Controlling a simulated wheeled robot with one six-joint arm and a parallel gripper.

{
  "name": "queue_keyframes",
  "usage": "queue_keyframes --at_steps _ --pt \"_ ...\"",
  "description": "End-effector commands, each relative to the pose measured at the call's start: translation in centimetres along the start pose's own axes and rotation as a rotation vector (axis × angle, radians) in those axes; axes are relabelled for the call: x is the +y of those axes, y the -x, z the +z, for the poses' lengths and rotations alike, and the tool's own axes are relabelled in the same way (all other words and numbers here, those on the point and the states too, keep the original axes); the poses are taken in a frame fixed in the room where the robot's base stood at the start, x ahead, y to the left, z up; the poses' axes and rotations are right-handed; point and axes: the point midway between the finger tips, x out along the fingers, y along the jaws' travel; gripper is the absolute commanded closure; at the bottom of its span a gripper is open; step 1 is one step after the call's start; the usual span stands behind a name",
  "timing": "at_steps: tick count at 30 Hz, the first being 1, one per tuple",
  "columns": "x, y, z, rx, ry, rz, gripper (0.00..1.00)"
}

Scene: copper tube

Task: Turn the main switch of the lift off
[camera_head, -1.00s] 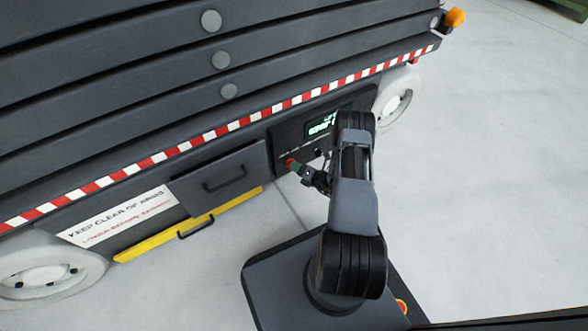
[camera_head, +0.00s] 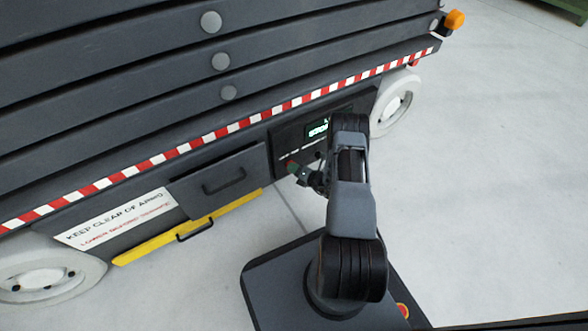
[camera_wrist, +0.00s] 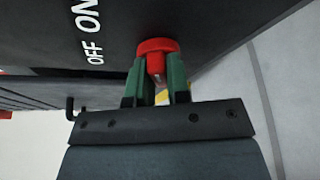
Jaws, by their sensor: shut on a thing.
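The main switch is a red knob (camera_wrist: 157,50) on the lift's dark control panel, seen in the wrist view. My gripper (camera_wrist: 156,82) has its two green fingers shut on the red knob, one on each side. White OFF and ON lettering (camera_wrist: 90,38) is on the panel left of the knob. In the head view my gripper (camera_head: 294,169) is at the lower left of the control panel (camera_head: 283,140), and the knob is mostly hidden there. A lit green display (camera_head: 318,130) on the panel is partly covered by my arm.
The dark lift (camera_head: 120,90) fills the upper left, with a red-and-white striped edge (camera_head: 200,143). A drawer front with a handle (camera_head: 222,180) and a yellow bar (camera_head: 150,241) are left of the panel. White wheels (camera_head: 395,103) stand at both ends.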

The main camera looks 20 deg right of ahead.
Motion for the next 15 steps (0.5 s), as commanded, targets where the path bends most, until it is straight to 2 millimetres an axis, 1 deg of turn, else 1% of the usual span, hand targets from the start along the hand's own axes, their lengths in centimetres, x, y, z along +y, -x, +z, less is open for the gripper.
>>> queue_keyframes --at_steps 8,15 --pt "0.05 0.01 0.0 0.0 0.011 -0.004 1.0" --pt "0.22 0.01 0.05 0.0 0.104 -0.043 1.0"
